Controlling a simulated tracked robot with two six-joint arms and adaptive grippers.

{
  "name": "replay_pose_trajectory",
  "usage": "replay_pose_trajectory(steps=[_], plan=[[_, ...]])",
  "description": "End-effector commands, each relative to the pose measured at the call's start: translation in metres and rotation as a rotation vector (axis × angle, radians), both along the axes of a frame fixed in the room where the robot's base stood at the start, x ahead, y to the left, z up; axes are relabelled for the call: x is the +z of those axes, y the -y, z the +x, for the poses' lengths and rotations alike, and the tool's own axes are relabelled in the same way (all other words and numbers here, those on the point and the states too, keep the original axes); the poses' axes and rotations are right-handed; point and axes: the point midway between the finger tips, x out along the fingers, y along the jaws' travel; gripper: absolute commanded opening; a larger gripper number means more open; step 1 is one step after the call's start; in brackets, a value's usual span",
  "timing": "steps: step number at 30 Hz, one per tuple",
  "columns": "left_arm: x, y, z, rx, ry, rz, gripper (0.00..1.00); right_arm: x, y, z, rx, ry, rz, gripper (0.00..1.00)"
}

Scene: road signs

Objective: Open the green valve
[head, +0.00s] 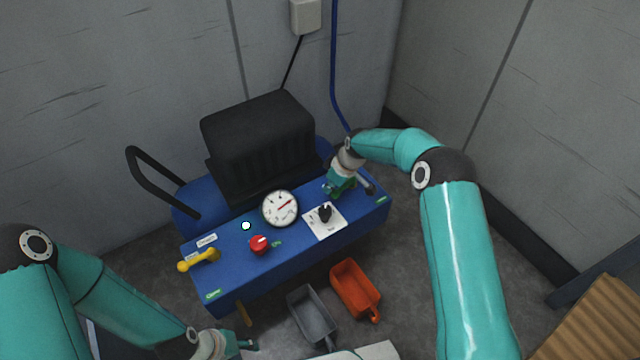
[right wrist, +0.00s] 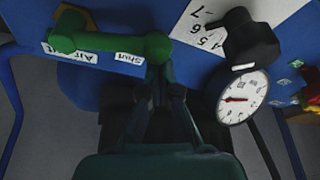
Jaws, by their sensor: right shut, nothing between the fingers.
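The green valve (right wrist: 110,42) is a bar handle with a rounded knob end, seen in the right wrist view at the upper left. It lies along white labels, one reading "Shut". My right gripper (right wrist: 162,88) is shut and empty, its fingertips at the handle's right end; I cannot tell whether they touch it. In the head view my right gripper (head: 338,184) is over the right part of the blue panel (head: 225,275) and largely hides the valve there. My left gripper (head: 243,343) is low at the bottom, away from the panel; its finger opening is unclear.
A black rotary knob (head: 325,213) on a white plate, a round gauge (head: 280,208), a red knob (head: 259,245) and a yellow handle (head: 198,260) share the panel. An orange scoop (head: 355,288) and a grey scoop (head: 313,312) lie in front. A black motor housing (head: 260,145) stands behind.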

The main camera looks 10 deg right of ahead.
Motion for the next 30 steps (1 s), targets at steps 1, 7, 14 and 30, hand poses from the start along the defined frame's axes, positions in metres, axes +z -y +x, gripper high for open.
replay_pose_trajectory(steps=[1, 7, 14, 30], plan=[[-0.002, 0.000, 0.000, 0.000, 0.000, 0.000, 0.40, -0.001, 0.006, -0.005, 0.033, -0.003, 0.001, 0.00], [-0.009, 0.000, 0.000, 0.000, 0.000, 0.000, 0.40, -0.002, 0.017, -0.020, 0.214, -0.002, 0.002, 0.00], [-0.017, 0.000, 0.000, 0.000, 0.000, 0.000, 0.40, -0.002, 0.030, -0.034, 0.431, 0.000, 0.001, 0.00], [-0.025, 0.000, 0.000, 0.000, 0.000, 0.000, 0.40, -0.001, 0.068, -0.056, 0.942, 0.000, 0.001, 0.00]])
